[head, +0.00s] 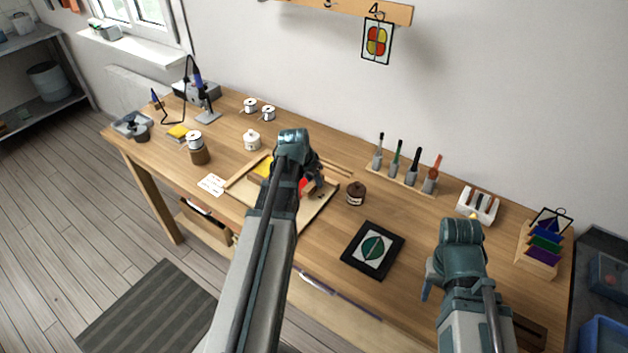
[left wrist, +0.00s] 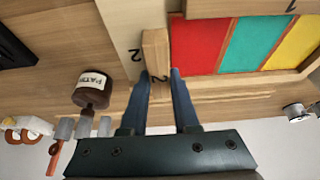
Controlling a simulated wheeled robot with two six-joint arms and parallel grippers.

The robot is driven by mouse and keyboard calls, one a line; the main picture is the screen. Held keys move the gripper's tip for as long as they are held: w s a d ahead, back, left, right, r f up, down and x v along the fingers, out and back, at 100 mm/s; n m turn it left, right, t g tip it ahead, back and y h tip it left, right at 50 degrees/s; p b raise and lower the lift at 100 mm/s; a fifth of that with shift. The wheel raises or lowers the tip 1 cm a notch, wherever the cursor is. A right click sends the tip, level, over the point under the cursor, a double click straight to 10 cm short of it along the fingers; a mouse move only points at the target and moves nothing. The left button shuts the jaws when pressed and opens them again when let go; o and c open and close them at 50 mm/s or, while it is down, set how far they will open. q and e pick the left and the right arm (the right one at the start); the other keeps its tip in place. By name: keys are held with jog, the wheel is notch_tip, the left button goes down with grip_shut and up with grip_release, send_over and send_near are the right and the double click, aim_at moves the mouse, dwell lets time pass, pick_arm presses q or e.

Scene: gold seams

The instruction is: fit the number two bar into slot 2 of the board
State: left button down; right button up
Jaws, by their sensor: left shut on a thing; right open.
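The number two bar (left wrist: 155,48) is a pale wooden strip marked 2, held between the fingers of my left gripper (left wrist: 160,75). In the left wrist view it lies alongside the red panel (left wrist: 197,45) of the board (left wrist: 128,18), close to a printed 2 on the board. I cannot tell whether it is seated in slot 2 or just above it. In the head view my left arm hides much of the board (head: 318,212) and the bar. My right gripper (head: 427,288) is open over the bench's right part, apart from the board.
A dark jar (head: 356,194) stands just right of the board. A black-framed leaf picture (head: 373,250) lies in front of it. A tool rack (head: 405,180) stands behind. A white pot (head: 252,140) and a white card (head: 212,184) are to the left.

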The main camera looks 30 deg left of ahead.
pick_arm(q)
jog(key=shift+f+b, duration=0.75)
jog(key=shift+b, duration=0.05)
pick_arm(e)
jog(key=shift+f, duration=0.8)
dwell(0.7)
pick_arm(q)
jog(key=shift+c, duration=0.8)
grip_release()
jog(key=shift+r, duration=0.1)
pick_arm(e)
jog(key=shift+r, duration=0.1)
pick_arm(q)
notch_tip(320, 180, up, 7)
jog(key=p, duration=0.7)
pick_arm(e)
notch_tip(320, 180, up, 7)
